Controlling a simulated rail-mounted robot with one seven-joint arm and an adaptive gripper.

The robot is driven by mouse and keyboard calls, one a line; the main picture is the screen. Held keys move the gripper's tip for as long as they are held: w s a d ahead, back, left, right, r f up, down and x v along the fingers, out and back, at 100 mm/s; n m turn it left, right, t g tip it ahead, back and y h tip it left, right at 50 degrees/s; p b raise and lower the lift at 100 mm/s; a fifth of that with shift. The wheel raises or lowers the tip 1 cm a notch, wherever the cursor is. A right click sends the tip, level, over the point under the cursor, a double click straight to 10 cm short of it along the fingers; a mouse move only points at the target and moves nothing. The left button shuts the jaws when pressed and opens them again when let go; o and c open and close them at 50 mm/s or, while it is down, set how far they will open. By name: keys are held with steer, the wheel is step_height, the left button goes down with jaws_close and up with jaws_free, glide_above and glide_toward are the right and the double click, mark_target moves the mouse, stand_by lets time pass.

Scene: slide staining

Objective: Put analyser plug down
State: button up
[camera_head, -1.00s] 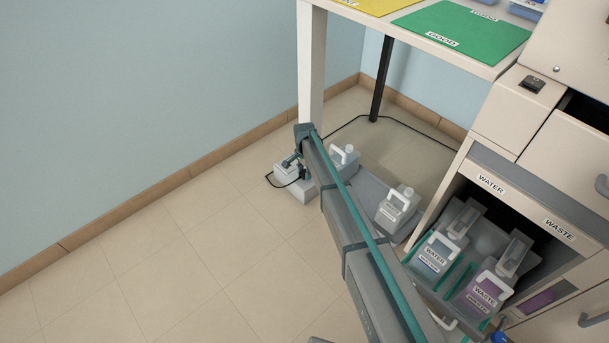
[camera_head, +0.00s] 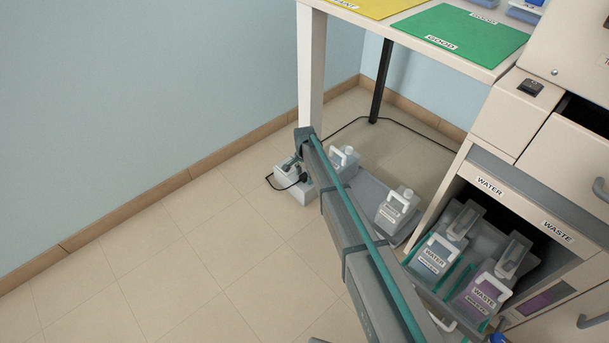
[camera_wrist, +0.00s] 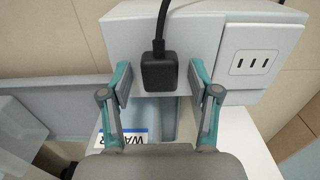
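The black analyser plug (camera_wrist: 160,71) is in the middle of the wrist view, with its cord running up from it, in front of a pale box (camera_wrist: 207,45). My gripper (camera_wrist: 160,80) is open, with one finger on each side of the plug and a visible gap on both sides. Whether the plug rests on the box or is fitted into it I cannot tell. In the head view my gripper (camera_head: 290,163) is low over the pale box (camera_head: 292,198) on the floor by the table leg; the plug is small and dark there.
A three-slot outlet (camera_wrist: 250,64) is on the box's right side. Two bottles (camera_head: 344,160) (camera_head: 397,205) stand in a grey tray beside my arm. The table leg (camera_head: 311,70) is behind the box. A black cable (camera_head: 400,121) runs along the floor. Floor at left is clear.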

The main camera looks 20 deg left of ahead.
mark_target(305, 175)
steer(key=shift+r, duration=0.4)
step_height(305, 175, up, 12)
steer(key=p, duration=0.4)
steer(key=shift+r+p, duration=0.2)
steer(key=shift+p, duration=0.15)
